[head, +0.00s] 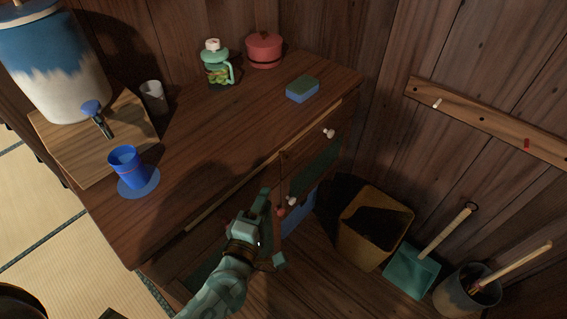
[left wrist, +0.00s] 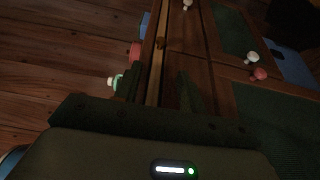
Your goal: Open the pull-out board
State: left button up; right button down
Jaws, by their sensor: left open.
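The pull-out board (head: 222,205) shows as a pale strip under the front edge of the cabinet's top (head: 200,135). In the left wrist view, the board's edge (left wrist: 155,65) runs up the picture with a small brown knob (left wrist: 160,43) on it. My left gripper (head: 273,226) is open in front of the cabinet. In the left wrist view, its fingers (left wrist: 160,85) stand on either side of the board's edge, with nothing visibly held. The gripper hides part of the cabinet front in the head view. My right gripper is not in view.
White knobs (head: 329,133) and a red knob (head: 281,211) stick out of the cabinet front. A blue cup (head: 124,165), teal jar (head: 215,65), red pot (head: 264,50) and sponge (head: 303,89) stand on top. A bin (head: 370,240) and dustpan (head: 410,270) stand at right.

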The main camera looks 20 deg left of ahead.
pick_arm(q)
jog(key=w+b, duration=0.1)
jog(key=w, duration=1.2)
jog(key=shift+w+a+f+b, duration=0.15)
jog(key=shift+a+b, duration=0.15)
jog(key=shift+b, duration=0.05)
grip_shut()
